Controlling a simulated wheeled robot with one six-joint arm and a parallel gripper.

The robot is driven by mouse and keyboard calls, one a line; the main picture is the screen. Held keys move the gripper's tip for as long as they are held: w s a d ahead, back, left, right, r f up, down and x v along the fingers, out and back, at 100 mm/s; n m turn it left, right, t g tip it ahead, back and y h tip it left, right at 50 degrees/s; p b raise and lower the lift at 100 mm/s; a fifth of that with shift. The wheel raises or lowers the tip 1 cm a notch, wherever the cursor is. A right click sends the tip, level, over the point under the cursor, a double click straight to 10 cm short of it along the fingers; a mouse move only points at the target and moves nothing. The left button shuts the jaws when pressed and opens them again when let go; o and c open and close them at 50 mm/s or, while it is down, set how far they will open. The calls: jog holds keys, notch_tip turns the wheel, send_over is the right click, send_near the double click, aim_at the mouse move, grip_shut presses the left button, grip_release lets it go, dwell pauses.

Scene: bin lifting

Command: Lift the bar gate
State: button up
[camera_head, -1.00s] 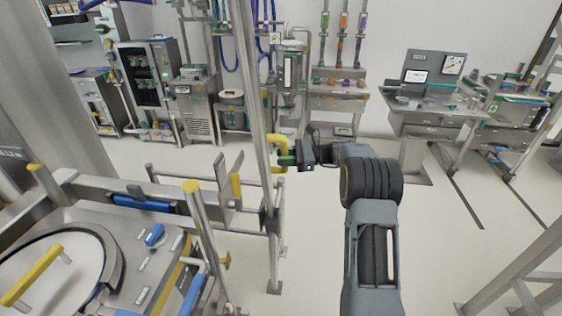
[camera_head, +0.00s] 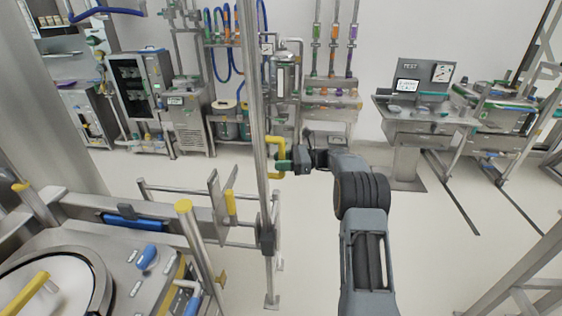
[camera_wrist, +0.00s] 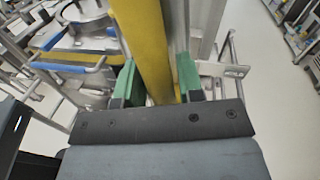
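The yellow handle (camera_head: 279,145) is a bracket-shaped grip on the right side of a tall upright metal post (camera_head: 257,110). Metal rails (camera_head: 190,189) run left from the post's lower part; I take these to be the bar gate. My gripper (camera_head: 284,164), with green fingers, is at the handle. In the wrist view, the yellow handle (camera_wrist: 148,45) passes between the two fingers (camera_wrist: 160,85), which lie close against both sides. My gripper looks shut on it. The far faces of the fingers are partly hidden by the gripper body.
A steel machine with a round lid (camera_head: 50,280) and a yellow-capped post (camera_head: 183,206) stands at the near left. A workbench (camera_head: 425,120) stands at the back right. Metal framing (camera_head: 525,270) is at the right edge. Pale floor between is clear.

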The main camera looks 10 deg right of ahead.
jog(key=shift+o, duration=1.3)
jog(key=shift+r, duration=0.1)
jog(key=shift+d, duration=0.15)
jog(key=s+d+b, duration=0.2)
jog(key=d+b, duration=0.1)
jog(key=d, duration=1)
jog(key=shift+d+r, duration=0.15)
jog(key=shift+d, duration=0.1)
